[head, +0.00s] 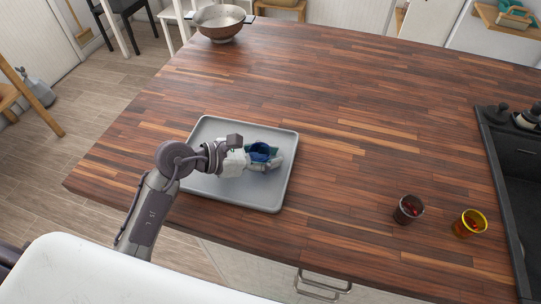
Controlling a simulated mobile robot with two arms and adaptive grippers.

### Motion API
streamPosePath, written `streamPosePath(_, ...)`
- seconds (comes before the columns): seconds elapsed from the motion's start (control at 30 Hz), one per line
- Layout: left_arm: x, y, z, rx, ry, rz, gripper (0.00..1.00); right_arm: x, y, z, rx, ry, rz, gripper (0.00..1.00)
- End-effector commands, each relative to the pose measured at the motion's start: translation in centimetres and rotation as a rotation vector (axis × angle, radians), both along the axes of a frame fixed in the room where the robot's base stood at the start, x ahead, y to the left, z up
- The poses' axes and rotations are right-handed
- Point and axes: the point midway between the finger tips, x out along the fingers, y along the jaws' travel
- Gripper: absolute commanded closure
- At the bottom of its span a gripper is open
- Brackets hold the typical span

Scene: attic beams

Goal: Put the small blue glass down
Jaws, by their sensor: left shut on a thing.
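The small blue glass (260,151) is in the head view, over the middle of a grey tray (277,194) on the wooden counter. My left gripper (262,158) reaches in from the left and is shut on the glass, with fingers on either side of it. The rim of the glass faces up toward me. The gripper hides its lower part, so I cannot tell whether it touches the tray. My right gripper is not in view.
A dark cup (408,209) and a yellow-rimmed cup (470,223) stand at the counter's right front, near a black sink (520,165). A large metal bowl (219,23) sits at the far left corner. The middle of the counter (350,100) is clear.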

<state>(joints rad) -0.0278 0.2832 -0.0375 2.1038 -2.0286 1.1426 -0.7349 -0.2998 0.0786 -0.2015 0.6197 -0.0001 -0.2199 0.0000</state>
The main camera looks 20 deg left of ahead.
Motion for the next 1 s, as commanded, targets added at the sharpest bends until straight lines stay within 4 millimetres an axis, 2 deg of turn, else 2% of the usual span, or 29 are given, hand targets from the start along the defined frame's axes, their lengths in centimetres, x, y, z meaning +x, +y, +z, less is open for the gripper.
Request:
streamPosePath(0.13,0.0,0.0,-0.7,0.001,0.002,-0.001,1.00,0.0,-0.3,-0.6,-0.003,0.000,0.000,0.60)
streamPosePath(0.17,0.0,0.0,-0.7,0.001,0.002,-0.001,0.62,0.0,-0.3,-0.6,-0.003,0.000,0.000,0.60)
streamPosePath(0.33,0.0,0.0,-0.8,0.004,0.007,0.000,0.34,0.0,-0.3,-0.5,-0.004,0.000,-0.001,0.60)
streamPosePath(0.73,-0.1,0.1,-1.0,0.008,0.011,0.000,0.34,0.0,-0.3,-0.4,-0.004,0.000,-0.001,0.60)
streamPosePath(0.87,-0.1,0.1,0.1,0.008,0.011,0.000,0.34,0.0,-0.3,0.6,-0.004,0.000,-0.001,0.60)
streamPosePath(0.9,-0.4,0.7,-0.3,0.011,0.011,0.002,0.34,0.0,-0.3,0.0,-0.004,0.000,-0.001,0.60)
streamPosePath(1.0,-1.3,2.1,0.5,0.011,0.007,0.003,0.34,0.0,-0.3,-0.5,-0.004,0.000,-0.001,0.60)
